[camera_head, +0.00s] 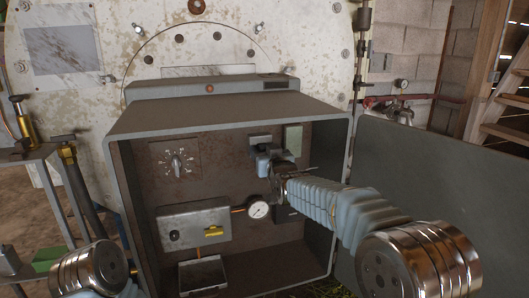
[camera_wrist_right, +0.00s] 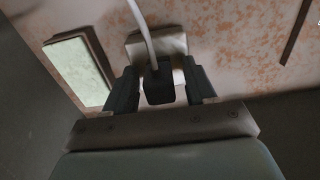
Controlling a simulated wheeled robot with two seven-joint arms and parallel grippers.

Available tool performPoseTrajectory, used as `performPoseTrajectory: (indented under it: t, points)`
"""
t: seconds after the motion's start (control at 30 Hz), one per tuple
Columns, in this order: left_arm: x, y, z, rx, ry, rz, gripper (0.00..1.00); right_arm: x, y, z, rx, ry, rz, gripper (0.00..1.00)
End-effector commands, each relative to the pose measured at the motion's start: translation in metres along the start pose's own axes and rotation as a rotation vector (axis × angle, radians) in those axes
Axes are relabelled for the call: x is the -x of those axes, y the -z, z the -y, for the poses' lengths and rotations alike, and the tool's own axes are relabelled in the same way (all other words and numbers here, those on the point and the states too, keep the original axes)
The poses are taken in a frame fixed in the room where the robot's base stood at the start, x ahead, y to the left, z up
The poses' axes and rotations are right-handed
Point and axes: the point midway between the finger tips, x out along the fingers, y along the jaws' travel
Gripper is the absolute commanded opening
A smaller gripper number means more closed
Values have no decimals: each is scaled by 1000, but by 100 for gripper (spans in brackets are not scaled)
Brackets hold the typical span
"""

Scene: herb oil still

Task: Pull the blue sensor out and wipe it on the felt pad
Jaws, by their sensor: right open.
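In the right wrist view a dark block with a pale cable (camera_wrist_right: 158,86), likely the sensor, sits between the fingers of my right gripper (camera_wrist_right: 160,68); its blue colour does not show clearly. It is in front of a pale socket plate (camera_wrist_right: 157,44) on the back wall. My right gripper is open, with a finger on each side of the block and gaps visible. In the head view this gripper (camera_head: 267,161) hides most of the block. The pale green felt pad (camera_wrist_right: 78,70) is on the wall left of the block; in the head view it is a green rectangle (camera_head: 293,139).
The open cabinet (camera_head: 230,115) surrounds my right arm, its door (camera_head: 440,185) swung right. A dial (camera_head: 176,161), grey box (camera_head: 194,228), gauge (camera_head: 258,209) and tray (camera_head: 202,275) are inside. My left arm shows at lower left, its gripper out of view.

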Motion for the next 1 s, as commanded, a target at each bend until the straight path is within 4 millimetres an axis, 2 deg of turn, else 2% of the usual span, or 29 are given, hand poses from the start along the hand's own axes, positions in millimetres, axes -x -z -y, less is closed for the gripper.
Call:
performPoseTrajectory:
  t: [1.0]
  points:
    - [-8,0,3,0,0,0,43,0,0,0,0,0,0,55]
